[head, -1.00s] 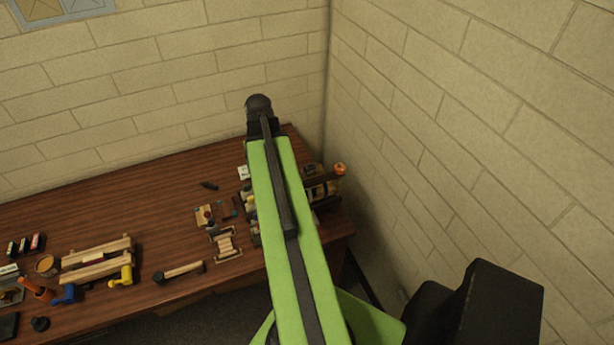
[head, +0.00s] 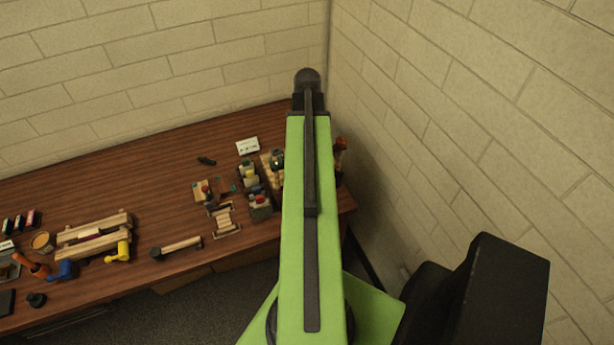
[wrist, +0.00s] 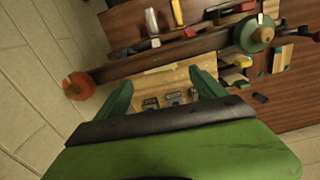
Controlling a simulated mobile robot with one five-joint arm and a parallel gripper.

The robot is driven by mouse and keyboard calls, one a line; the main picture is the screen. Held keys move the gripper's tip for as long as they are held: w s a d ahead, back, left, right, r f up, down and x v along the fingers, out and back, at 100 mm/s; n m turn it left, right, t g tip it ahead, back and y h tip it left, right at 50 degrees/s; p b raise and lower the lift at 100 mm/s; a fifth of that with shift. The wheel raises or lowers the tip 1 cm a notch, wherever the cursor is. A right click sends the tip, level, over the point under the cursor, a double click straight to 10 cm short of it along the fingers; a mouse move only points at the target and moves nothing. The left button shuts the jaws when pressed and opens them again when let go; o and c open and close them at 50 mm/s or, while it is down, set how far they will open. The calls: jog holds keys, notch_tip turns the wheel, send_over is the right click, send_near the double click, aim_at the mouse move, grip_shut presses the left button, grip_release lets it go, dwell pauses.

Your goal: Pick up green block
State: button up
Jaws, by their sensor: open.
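I cannot make out a green block with certainty in either view. My gripper (wrist: 162,82) is open in the wrist view, with its two green fingers apart and nothing between them. It is over a light wooden board (wrist: 170,80) that carries small dark metal pieces. A round dark-green thing with a tan top (wrist: 253,33) is at the upper right of the wrist view, apart from the fingers. In the head view my arm hides the gripper and part of the table's right end.
A dark bar with an orange end (wrist: 80,86) crosses just beyond the fingers. The brown table (head: 120,190) holds a white card (head: 247,146), a wooden mallet (head: 178,247) and a wooden frame (head: 95,235). Brick walls (head: 450,110) close the right and back.

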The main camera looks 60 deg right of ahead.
notch_tip(320, 180, down, 9)
jog(key=b, duration=0.7)
jog(key=shift+r, duration=0.2)
jog(key=shift+c, duration=0.3)
jog(key=c, duration=1.1)
jog(key=shift+o, duration=0.2)
jog(key=shift+r, duration=0.1)
notch_tip(320, 180, up, 18)
jog(key=p, duration=1.8)
